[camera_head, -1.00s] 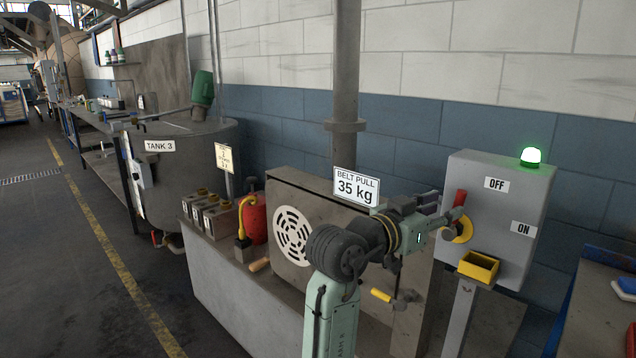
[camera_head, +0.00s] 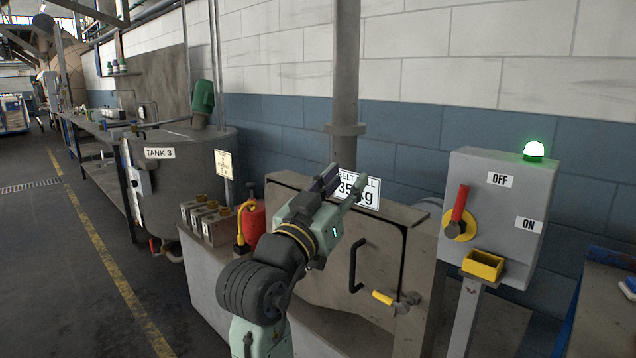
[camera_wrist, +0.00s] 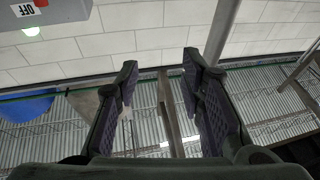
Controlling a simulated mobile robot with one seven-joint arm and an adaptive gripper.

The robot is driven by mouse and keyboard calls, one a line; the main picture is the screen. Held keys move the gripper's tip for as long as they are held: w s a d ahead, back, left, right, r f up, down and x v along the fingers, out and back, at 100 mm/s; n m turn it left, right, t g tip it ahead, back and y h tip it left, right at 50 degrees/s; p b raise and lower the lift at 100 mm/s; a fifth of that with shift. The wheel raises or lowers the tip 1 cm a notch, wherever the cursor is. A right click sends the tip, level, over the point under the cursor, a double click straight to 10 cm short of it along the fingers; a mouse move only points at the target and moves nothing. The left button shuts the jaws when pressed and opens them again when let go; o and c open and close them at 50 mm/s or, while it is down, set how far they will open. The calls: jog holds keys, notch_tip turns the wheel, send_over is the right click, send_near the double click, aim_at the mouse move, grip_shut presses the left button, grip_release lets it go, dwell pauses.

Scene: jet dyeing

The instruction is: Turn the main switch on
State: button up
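The main switch is a red handle (camera_head: 460,204) on a yellow round plate (camera_head: 459,229), on the front of a grey box (camera_head: 530,205). The handle stands nearly upright, leaning slightly right at the top. The OFF label (camera_head: 499,180) is up and right of it; the ON label (camera_head: 529,224) is at the right. A green lamp (camera_head: 534,150) on the box is lit. My gripper (camera_head: 339,186) is well left of the switch, touching nothing visible. In the wrist view its fingers (camera_wrist: 160,70) are apart and empty. The OFF label shows there upside down (camera_wrist: 27,10).
A yellow open holder (camera_head: 483,265) sits below the switch. A grey cabinet (camera_head: 405,220) with a black handle and a "BELT PULL" sign (camera_head: 370,190) is behind my gripper. TANK 3 (camera_head: 180,180) and a red container (camera_head: 254,220) are left. A blue table (camera_head: 600,290) is right.

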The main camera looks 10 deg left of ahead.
jog(key=a+y, duration=0.1)
jog(key=a+n+t, duration=0.1)
jog(key=a, duration=0.1)
jog(key=s+a+r+t+y, duration=0.1)
jog(key=shift+a+n+y, duration=0.15)
jog(key=shift+n+y, duration=0.15)
